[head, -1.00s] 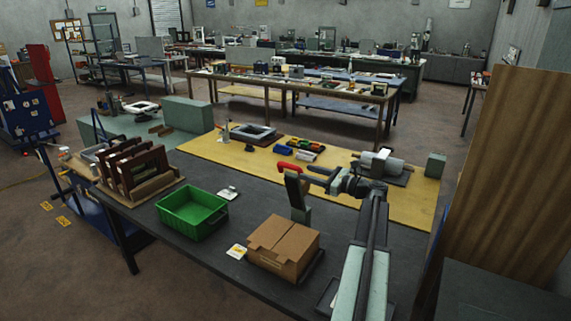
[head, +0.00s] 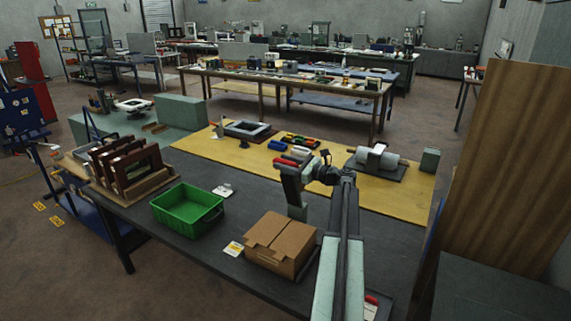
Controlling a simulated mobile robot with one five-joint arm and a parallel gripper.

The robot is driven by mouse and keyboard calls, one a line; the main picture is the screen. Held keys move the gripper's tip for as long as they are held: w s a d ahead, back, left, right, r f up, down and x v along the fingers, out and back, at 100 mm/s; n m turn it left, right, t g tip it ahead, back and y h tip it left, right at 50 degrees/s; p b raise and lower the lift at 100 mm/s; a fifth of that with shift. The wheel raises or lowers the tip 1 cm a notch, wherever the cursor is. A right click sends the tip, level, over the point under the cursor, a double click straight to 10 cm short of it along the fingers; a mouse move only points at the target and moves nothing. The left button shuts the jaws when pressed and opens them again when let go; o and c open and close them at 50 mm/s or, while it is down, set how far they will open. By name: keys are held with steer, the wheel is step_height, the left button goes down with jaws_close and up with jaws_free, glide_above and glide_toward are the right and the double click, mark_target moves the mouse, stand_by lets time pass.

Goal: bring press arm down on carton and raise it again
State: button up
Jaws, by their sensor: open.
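The brown carton (head: 280,246) sits closed on the dark bench in the head view, on what looks like a dark base plate. The press arm (head: 292,187) stands raised behind the carton, a grey lever with a red grip (head: 285,161) at its top. My gripper (head: 315,168) is open, just right of the lever's upper part and near the red grip. The jaws overlap the lever closely in the picture, so I cannot tell whether they touch it. No gap between carton and press pad is clearly visible.
A green bin (head: 187,209) stands left of the carton, with a rack of brown frames (head: 125,163) further left. A yellow mat (head: 405,196) lies behind, bearing a grey cylinder device (head: 378,159). A tall wooden panel (head: 505,170) stands at right.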

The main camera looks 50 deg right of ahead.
jaws_close()
stand_by(1.4)
